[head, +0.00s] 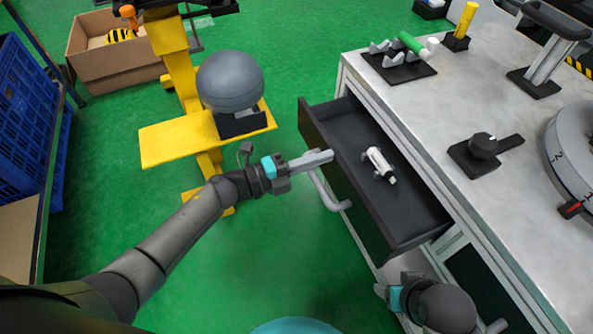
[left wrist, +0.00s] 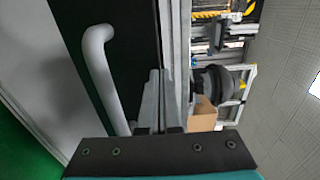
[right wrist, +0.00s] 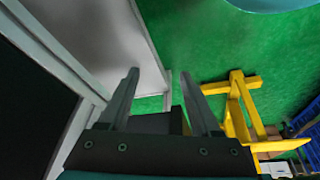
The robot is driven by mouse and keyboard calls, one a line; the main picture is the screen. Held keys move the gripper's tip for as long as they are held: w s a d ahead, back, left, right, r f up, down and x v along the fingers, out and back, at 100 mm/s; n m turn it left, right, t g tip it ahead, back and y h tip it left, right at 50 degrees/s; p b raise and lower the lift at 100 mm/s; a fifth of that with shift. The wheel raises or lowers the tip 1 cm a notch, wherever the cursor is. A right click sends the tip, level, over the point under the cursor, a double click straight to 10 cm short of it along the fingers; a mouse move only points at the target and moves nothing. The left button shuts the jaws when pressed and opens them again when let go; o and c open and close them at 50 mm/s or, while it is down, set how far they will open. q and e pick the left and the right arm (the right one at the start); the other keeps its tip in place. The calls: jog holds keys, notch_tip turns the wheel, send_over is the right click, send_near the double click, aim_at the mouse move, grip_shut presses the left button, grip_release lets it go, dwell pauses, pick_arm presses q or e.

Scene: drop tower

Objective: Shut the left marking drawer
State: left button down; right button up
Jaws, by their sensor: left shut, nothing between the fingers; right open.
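The left marking drawer (head: 335,150) stands pulled out from the workbench, with a dark inside and a white marker-like object (head: 379,163) lying in it. Its grey bar handle (head: 328,196) is on the front and also shows in the left wrist view (left wrist: 95,70). My left gripper (head: 331,156) is shut and empty, its fingertips at the upper edge of the drawer front, beside the handle; I cannot tell if they touch. The fingers show together in the left wrist view (left wrist: 160,100). My right gripper (head: 382,291) is low by the bench front; its fingers are apart and empty in the right wrist view (right wrist: 160,98).
The bench top (head: 430,110) carries a black rack with a green cylinder (head: 411,43), a black knob (head: 483,146) and a round dial (head: 575,145). A yellow stand with a grey dome (head: 230,82) is left of the drawer. Green floor between them is clear.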

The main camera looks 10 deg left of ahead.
pick_arm(q)
jog(key=b+x, duration=0.2)
jog(key=x, duration=0.7)
jog(key=shift+w, duration=0.1)
jog(key=shift+w+d, duration=0.25)
jog(key=shift+d, duration=0.1)
pick_arm(e)
jog(key=shift+t, duration=0.4)
jog(key=shift+r, duration=2.65)
